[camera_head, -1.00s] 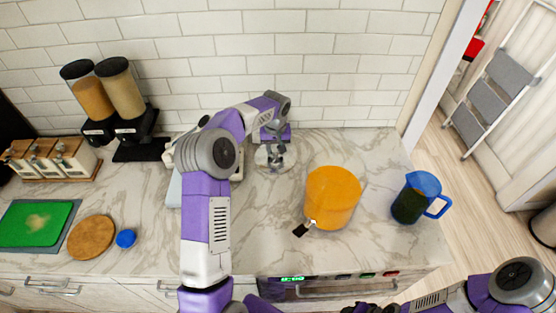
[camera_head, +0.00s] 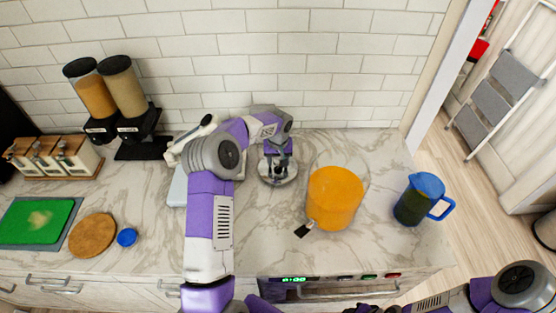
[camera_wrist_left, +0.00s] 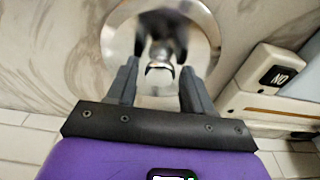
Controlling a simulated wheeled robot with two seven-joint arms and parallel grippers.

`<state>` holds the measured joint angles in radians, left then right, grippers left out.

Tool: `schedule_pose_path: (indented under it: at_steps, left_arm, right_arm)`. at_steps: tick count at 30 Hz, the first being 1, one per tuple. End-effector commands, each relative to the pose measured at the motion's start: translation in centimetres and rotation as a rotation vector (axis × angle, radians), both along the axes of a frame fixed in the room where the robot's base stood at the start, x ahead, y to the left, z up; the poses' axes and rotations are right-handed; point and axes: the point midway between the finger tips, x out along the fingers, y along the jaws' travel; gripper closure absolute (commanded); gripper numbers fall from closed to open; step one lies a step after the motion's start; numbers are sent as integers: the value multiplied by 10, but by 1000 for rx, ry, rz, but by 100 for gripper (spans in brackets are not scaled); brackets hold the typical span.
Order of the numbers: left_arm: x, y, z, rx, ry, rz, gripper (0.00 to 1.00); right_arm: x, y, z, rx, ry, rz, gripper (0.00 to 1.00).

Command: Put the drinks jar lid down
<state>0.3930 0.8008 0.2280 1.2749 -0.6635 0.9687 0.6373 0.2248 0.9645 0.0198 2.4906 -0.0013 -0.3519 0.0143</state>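The drinks jar lid (camera_head: 290,177) is a round, shiny disc with a small knob, above or on the marble counter behind the orange container. My left gripper (camera_head: 278,163) points down over it, with a finger on each side of the knob. In the left wrist view the lid (camera_wrist_left: 204,30) lies just past the fingertips of my left gripper (camera_wrist_left: 159,68), and the knob is between them. I cannot tell whether the lid's underside touches the counter. My right arm shows at the lower right; its fingers are not clear.
An orange container (camera_head: 335,198) and a blue-lidded pitcher (camera_head: 421,200) stand to the right. Dispensers (camera_head: 122,88), a green board (camera_head: 38,222), a round wooden board (camera_head: 92,235) and a blue cap (camera_head: 127,237) are left. The tiled wall is close behind.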

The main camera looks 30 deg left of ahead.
Motion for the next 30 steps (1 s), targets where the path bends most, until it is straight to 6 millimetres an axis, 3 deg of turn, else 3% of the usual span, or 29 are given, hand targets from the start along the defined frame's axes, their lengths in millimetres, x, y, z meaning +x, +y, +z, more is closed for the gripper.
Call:
schedule_pose_path:
  at_steps: [10, 14, 24, 30]
  left_arm:
    - [0, 0, 1, 0, 0, 0, 40]
    - [0, 0, 11, 2, -3, 0, 40]
    - [-7, -5, 82, 2, -5, 0, 40]
    - [-11, -7, 112, 1, -2, 0, 40]
  right_arm:
    - [0, 0, 1, 0, 0, 0, 57]
    - [0, 0, 3, 0, 0, 0, 57]
    - [0, 0, 6, 0, 0, 0, 57]
    - [0, 0, 7, 0, 0, 0, 57]
